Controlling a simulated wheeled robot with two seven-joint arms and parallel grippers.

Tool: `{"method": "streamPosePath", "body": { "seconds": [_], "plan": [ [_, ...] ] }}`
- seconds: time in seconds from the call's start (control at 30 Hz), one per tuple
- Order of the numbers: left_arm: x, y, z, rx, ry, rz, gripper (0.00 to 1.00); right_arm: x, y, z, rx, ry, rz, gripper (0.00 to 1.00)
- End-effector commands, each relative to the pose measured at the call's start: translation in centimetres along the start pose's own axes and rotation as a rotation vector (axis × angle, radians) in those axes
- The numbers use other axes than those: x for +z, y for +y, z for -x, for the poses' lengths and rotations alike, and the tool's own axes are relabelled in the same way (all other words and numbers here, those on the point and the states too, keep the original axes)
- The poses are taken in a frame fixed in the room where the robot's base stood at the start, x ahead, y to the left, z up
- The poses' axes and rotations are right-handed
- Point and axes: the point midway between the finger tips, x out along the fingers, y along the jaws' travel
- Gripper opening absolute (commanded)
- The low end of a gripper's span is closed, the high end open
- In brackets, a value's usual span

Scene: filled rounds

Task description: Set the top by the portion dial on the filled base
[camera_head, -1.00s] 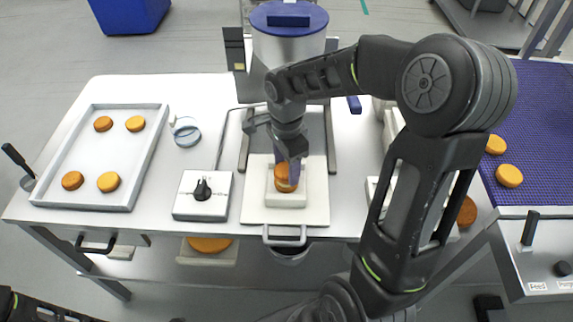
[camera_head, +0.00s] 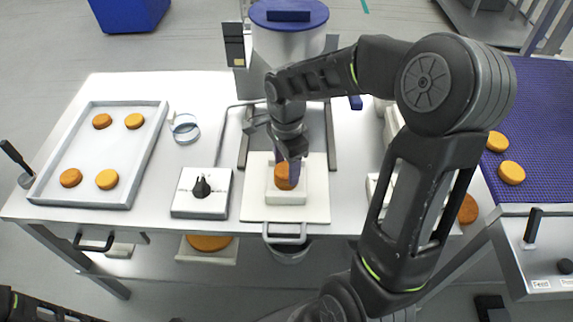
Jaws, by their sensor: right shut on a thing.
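The portion dial (camera_head: 201,187) is a black knob on a white box at the table's front middle. To its right, a white block (camera_head: 286,197) stands on a white board (camera_head: 262,212) with a front handle. An orange-brown round top (camera_head: 284,180) is at this block. My right gripper (camera_head: 287,163) points down and is shut on it. The fingers hide part of the round, and I cannot tell whether a filled base lies beneath it. My left gripper is out of view; only a piece of my left arm shows at the lower left corner.
A white tray (camera_head: 133,197) at left holds several orange rounds. A clear ring (camera_head: 186,128) lies beside it. A hopper with a blue lid (camera_head: 288,14) stands behind the board. A blue mesh belt (camera_head: 545,120) with rounds is at right. My right arm covers the table's right part.

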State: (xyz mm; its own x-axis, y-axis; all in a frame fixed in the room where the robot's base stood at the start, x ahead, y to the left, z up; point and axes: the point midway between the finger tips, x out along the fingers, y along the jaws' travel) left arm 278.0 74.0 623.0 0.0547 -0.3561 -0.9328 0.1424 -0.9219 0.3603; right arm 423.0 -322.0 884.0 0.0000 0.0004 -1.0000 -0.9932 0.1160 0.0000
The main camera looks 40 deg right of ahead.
Motion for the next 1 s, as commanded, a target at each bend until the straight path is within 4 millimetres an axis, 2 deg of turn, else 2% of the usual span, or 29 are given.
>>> {"method": "streamPosePath", "body": {
  "seconds": [0.07, 0.1, 0.4, 0.57, 0.8, 1.0],
  "plan": [
    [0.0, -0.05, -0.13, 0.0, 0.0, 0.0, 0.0, 0.01, 0.0, -0.16, 0.0, 0.0, 0.0, 0.37],
    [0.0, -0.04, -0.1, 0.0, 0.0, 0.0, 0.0, 0.01, 0.0, -0.12, 0.0, 0.0, 0.0, 0.57],
    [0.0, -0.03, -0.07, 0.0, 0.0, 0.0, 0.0, 0.0, 0.0, -0.1, 0.0, 0.0, 0.0, 0.8],
    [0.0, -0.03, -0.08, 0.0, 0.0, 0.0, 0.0, 0.0, 0.0, -0.1, 0.0, 0.0, 0.0, 0.8],
    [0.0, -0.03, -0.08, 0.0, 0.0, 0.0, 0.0, 0.0, 0.0, -0.1, 0.0, 0.0, 0.0, 0.99],
    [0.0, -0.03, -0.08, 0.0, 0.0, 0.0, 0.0, 0.0, 0.0, -0.1, 0.0, 0.0, 0.0, 1.0]
  ]
}}
